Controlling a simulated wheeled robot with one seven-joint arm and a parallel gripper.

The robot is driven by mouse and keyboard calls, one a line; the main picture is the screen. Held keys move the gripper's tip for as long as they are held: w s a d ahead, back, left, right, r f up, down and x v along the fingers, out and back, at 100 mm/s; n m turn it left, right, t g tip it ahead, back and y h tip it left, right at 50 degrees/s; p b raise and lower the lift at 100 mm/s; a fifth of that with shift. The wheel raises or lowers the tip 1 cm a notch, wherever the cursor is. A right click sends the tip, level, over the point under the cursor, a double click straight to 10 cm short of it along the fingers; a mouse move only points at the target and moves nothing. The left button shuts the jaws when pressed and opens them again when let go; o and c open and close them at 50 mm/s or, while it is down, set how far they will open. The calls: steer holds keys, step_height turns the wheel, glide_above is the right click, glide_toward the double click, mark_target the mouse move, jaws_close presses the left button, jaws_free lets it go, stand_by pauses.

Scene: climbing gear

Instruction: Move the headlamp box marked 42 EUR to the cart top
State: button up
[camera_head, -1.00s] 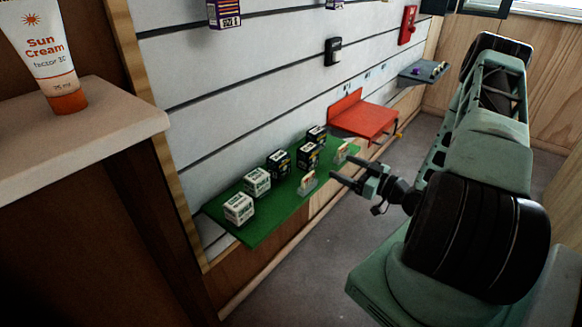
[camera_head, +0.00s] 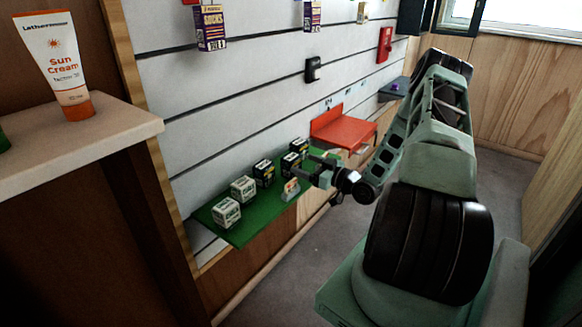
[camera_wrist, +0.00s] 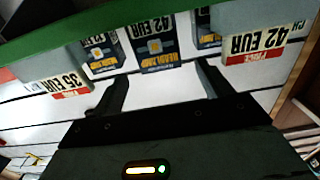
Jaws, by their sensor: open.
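Small dark headlamp boxes stand on a green shelf (camera_head: 245,232). In the wrist view, which is upside down, a dark box lettered HEADLAMP and 42 EUR (camera_wrist: 154,48) faces me, between and beyond the fingers. A similar dark box (camera_wrist: 104,56) stands to its left and another (camera_wrist: 206,32), partly hidden, to its right. Shelf tags read 35 EUR (camera_wrist: 62,86) at left and 42 EUR (camera_wrist: 257,44) at right. My gripper (camera_head: 311,168) is open and empty at the shelf's front edge; it also shows in the wrist view (camera_wrist: 164,78). I cannot make out a cart top.
A tag holder (camera_head: 290,190) stands at the front edge, beside my gripper. A red shelf (camera_head: 345,132) lies beyond. A counter with sun cream (camera_head: 62,68) is at left. The floor is clear.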

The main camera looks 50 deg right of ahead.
mark_target(297, 160)
steer(key=w, duration=0.6)
steer(key=shift+w+a, duration=0.25)
steer(key=c, duration=1.2)
steer(key=shift+r, duration=0.15)
step_height(297, 160, up, 10)
steer(key=shift+f+p, duration=0.1)
steer(key=shift+p, duration=0.45)
steer(key=shift+s, duration=0.1)
